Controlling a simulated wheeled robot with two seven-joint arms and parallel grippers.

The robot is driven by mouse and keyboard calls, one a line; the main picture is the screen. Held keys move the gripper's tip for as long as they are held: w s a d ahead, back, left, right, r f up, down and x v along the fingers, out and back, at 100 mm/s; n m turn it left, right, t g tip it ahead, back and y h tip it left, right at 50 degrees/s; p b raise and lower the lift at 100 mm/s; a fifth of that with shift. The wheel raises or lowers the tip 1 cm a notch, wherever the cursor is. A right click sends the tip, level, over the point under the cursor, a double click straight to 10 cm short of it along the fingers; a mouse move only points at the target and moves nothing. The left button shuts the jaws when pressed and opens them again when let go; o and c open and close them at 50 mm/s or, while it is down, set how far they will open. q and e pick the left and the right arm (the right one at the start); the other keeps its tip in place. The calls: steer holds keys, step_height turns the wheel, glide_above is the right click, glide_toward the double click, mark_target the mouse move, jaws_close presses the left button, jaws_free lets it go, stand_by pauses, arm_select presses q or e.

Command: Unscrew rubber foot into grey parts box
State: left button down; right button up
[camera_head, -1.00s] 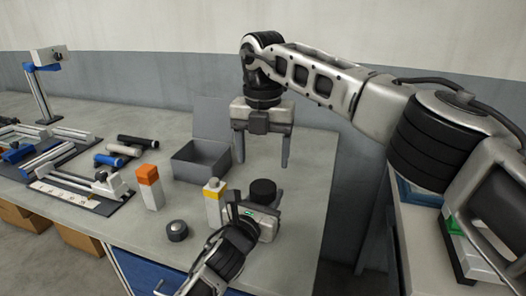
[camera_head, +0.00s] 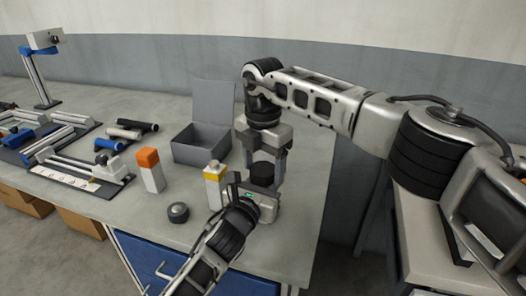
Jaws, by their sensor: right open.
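The grey parts box (camera_head: 203,146) stands on the bench with its lid raised. A black round piece (camera_head: 262,172), which looks like the rubber foot, sits upright just above my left gripper (camera_head: 262,206). My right gripper (camera_head: 264,180) points down from above, open, with one finger on each side of the black piece. I cannot tell whether the fingers touch it.
A white bottle with a yellow band (camera_head: 214,184) stands close left of my grippers. An orange-topped block (camera_head: 150,170) and a small dark round item (camera_head: 178,212) are further left. Black, white and blue cylinders (camera_head: 125,133) lie behind. Bare bench lies at the right.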

steer(key=shift+f, duration=0.25)
steer(key=shift+c, duration=0.3)
steer(key=c, duration=0.9)
steer(key=n, duration=1)
steer(key=shift+r, duration=0.1)
steer(key=o, duration=1.1)
steer(key=shift+c, duration=0.2)
